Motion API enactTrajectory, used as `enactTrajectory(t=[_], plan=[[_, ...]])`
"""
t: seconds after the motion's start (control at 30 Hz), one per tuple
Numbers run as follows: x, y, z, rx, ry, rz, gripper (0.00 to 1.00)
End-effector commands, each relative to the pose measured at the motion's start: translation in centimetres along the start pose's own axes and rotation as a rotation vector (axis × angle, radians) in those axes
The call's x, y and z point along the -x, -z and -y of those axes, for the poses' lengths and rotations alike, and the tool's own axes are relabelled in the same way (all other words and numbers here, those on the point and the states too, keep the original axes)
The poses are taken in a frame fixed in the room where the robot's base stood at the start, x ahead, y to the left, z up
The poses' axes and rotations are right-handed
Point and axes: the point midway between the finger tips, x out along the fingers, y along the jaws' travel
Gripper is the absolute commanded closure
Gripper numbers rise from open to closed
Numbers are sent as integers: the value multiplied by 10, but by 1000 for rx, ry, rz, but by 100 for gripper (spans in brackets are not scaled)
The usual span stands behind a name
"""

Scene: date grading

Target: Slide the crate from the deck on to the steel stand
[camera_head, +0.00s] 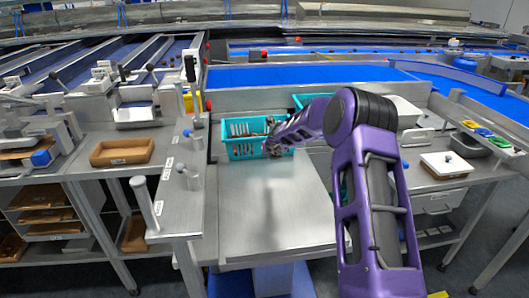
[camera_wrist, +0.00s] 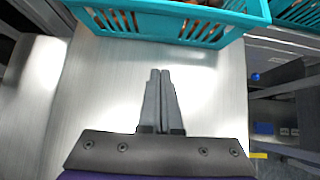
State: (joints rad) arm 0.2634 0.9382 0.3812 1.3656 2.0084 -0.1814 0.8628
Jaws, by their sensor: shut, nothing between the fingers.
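A teal slotted crate (camera_head: 245,148) with brownish contents stands at the far end of a bare steel surface (camera_head: 275,205). In the wrist view its near wall (camera_wrist: 165,24) crosses the top of the picture. The frames do not show clearly where the deck ends and the steel stand begins. My gripper (camera_wrist: 160,72) is shut and empty, its fingers pointing at the crate's near wall with a strip of bare steel between them.
A second teal crate (camera_head: 300,100) stands behind, partly hidden by my arm. A wooden tray (camera_head: 122,152) lies on the left bench, and upright posts (camera_head: 145,203) line the ledge beside the steel surface. A white-lidded box (camera_head: 446,164) is at right. The steel nearest me is clear.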

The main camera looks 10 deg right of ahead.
Motion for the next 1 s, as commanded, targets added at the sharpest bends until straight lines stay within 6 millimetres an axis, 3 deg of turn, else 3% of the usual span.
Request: enactTrajectory(t=[0.4, 0.73, 1.0], plan=[[-69, 2, 0, -1, 0, -1, 100], [-88, -22, -1, 1, 0, 3, 100], [-94, -28, 0, 2, 0, 0, 100]])
